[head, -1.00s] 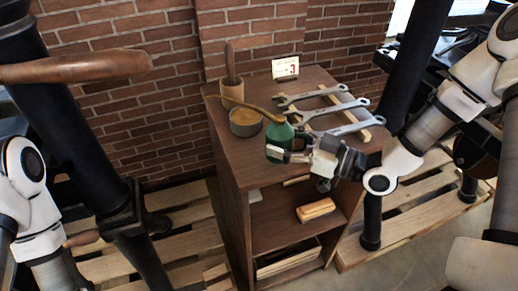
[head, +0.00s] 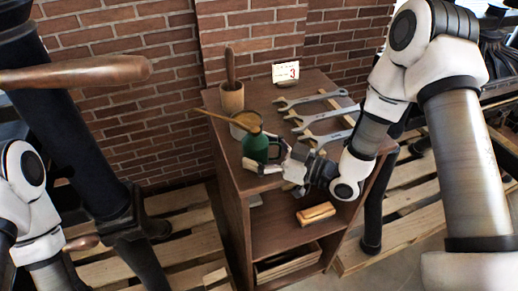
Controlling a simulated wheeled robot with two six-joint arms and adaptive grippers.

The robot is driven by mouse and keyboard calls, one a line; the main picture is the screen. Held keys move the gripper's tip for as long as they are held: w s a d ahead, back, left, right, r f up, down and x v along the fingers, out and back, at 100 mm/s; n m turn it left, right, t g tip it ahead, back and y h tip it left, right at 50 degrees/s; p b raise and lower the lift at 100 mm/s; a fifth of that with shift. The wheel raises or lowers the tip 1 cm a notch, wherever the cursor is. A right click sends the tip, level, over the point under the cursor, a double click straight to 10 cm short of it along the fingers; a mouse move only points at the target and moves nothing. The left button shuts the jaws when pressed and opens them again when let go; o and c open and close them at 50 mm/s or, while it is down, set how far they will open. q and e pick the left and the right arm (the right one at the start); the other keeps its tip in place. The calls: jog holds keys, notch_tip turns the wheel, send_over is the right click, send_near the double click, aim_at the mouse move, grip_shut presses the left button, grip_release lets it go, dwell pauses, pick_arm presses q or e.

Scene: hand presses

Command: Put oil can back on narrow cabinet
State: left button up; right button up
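The green oil can (head: 256,150), with a brass top and a long thin spout pointing left, is upright at the front left of the narrow wooden cabinet's (head: 228,145) top. My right gripper (head: 268,162) reaches in from the right, with its fingers around the lower part of the can, shut on it. I cannot tell whether the can's base touches the cabinet top. My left arm shows at the left edge; its gripper is out of view.
Behind the can stand a round tin (head: 244,121), partly hidden, and a wooden pot (head: 232,97) with a handle in it. Wrenches on a wooden rack (head: 330,112) fill the right side. A small calendar card (head: 286,73) stands at the back.

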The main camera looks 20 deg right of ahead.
jog(key=shift+r, duration=0.1)
jog(key=v, duration=1.2)
